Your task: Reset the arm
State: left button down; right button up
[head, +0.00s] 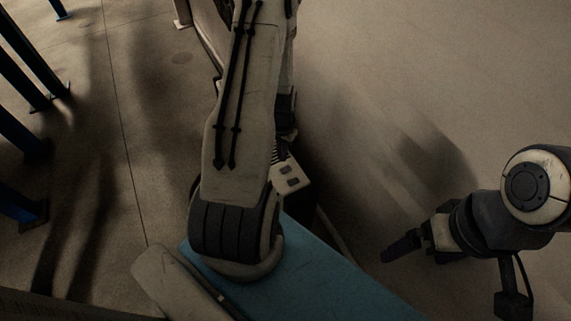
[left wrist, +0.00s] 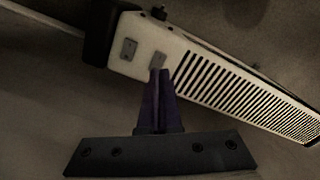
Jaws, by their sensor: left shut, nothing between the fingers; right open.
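A large worn, cream-coloured arm (head: 232,125) fills the middle of the head view, with black rods along it. It ends low at a thick, dark banded joint (head: 233,228). A pale end block with two small grey plates (head: 291,178) sits beside it. The left wrist view shows what looks like the same block as the end of a pale beam with dark slots (left wrist: 235,90).
A flat blue surface (head: 320,285) lies below the joint, with a pale panel (head: 172,285) to its left. Blue posts (head: 20,140) stand on the floor at the left edge. The floor at the upper right (head: 450,70) is clear.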

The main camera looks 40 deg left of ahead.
pick_arm(q)
jog(key=shift+r, duration=0.45)
pick_arm(e)
jog(key=shift+r, duration=0.45)
